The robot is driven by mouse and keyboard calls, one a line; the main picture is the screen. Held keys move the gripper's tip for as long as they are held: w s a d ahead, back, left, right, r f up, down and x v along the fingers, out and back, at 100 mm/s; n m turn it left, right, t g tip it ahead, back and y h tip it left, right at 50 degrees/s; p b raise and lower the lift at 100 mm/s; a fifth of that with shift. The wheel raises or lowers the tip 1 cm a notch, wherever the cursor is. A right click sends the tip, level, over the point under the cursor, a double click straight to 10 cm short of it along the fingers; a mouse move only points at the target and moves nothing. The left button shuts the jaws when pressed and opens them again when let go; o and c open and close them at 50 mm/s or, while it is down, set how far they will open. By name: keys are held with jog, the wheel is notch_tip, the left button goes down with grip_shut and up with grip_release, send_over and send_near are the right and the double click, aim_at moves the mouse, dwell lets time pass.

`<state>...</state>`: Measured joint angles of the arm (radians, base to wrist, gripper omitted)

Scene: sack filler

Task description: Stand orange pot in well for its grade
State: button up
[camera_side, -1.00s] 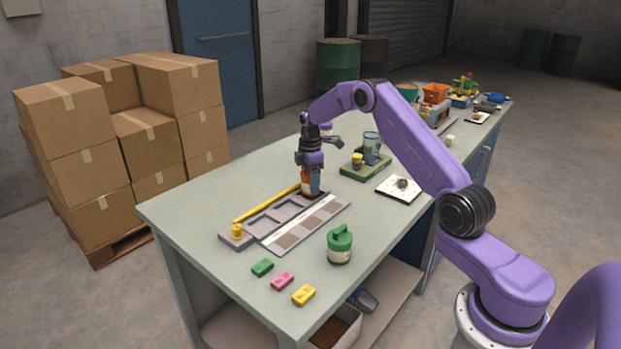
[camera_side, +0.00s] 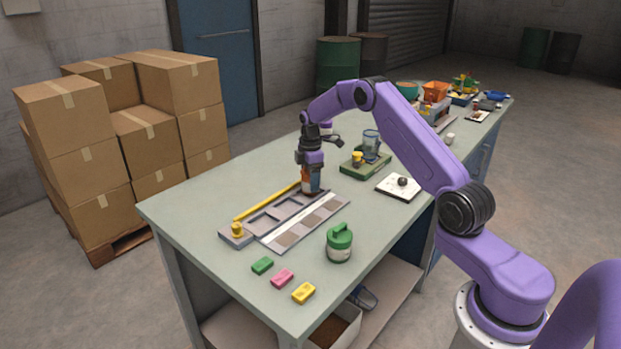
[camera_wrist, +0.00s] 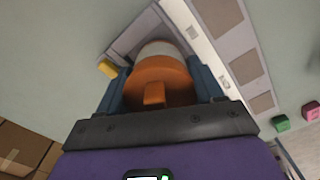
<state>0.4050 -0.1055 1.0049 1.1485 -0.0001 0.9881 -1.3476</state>
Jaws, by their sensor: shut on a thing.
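The orange pot (camera_wrist: 160,76) has an orange lid with a knob and a pale band. It is between the two blue fingers of my gripper (camera_wrist: 160,90) in the wrist view. In the side view my gripper (camera_side: 312,188) is shut on the pot (camera_side: 306,187) at the far end of the grey tray (camera_side: 262,232). The tray has a row of square wells and a pale strip with dark sample patches alongside. The pot is upright over the far end well; its base is hidden, so I cannot tell whether it touches the well floor.
A yellow rod (camera_side: 265,203) and yellow knob (camera_side: 237,230) lie along the tray's left side. A green-lidded jar (camera_side: 339,244) stands at right front, with green, pink and yellow blocks (camera_side: 282,279) near the front edge. A green scale-like stand (camera_side: 365,163) is behind.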

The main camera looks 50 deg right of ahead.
jog(key=shift+f, duration=0.55)
dwell(1.0)
jog(key=o, duration=1.1)
jog(key=shift+o, duration=0.3)
jog(key=shift+w+r, duration=0.1)
jog(key=shift+o, duration=0.2)
jog(key=shift+w+d+r, duration=0.1)
jog(key=shift+r, duration=0.6)
jog(key=shift+s+r, duration=0.2)
jog(key=shift+r, duration=3.05)
